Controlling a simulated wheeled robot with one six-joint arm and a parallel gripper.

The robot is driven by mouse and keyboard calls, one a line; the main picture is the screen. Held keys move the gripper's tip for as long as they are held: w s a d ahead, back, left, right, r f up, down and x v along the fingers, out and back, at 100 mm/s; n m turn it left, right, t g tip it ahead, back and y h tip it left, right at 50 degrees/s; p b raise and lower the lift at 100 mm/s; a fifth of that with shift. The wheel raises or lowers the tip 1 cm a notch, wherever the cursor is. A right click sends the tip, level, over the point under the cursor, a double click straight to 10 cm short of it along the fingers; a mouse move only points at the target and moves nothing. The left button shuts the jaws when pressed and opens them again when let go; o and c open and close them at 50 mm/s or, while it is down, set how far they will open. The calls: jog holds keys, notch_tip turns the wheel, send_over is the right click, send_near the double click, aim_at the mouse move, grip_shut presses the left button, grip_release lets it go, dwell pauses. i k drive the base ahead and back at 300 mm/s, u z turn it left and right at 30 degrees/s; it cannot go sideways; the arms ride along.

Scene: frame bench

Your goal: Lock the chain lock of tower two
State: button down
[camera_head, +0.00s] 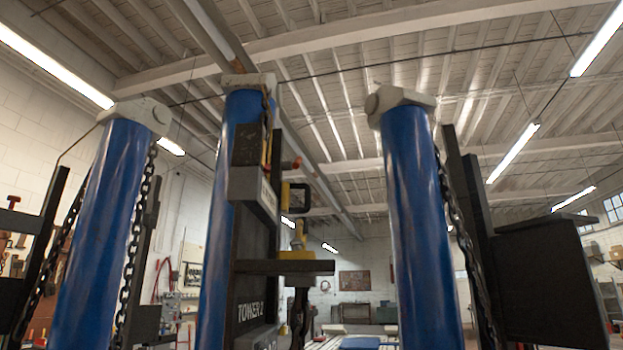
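Tower two is the middle blue column (216,230), with a dark plate (252,270) lettered "TOWER 2" on its right side. A dark, grey-faced housing (253,190) sits high on it, and a chain (266,125) runs down from the top cap into this area. A red-tipped lever (292,164) sticks out to the right of the housing. A yellow and black handle piece (296,192) and a yellow block (297,254) are below it, the block on a black bracket (285,267). Whether the lock is engaged cannot be told. My gripper is not in view.
A left blue column (103,230) and a right blue column (420,230) flank tower two, each with hanging chains. A large black box (548,285) stands at the right. Gaps separate the columns, with the workshop's far wall (350,250) behind.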

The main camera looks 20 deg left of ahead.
aim_at(286, 166)
jog(key=u, duration=0.45)
jog(key=i, duration=0.75)
jog(key=u, duration=1)
jog(key=i, duration=0.3)
jog(key=u, duration=0.25)
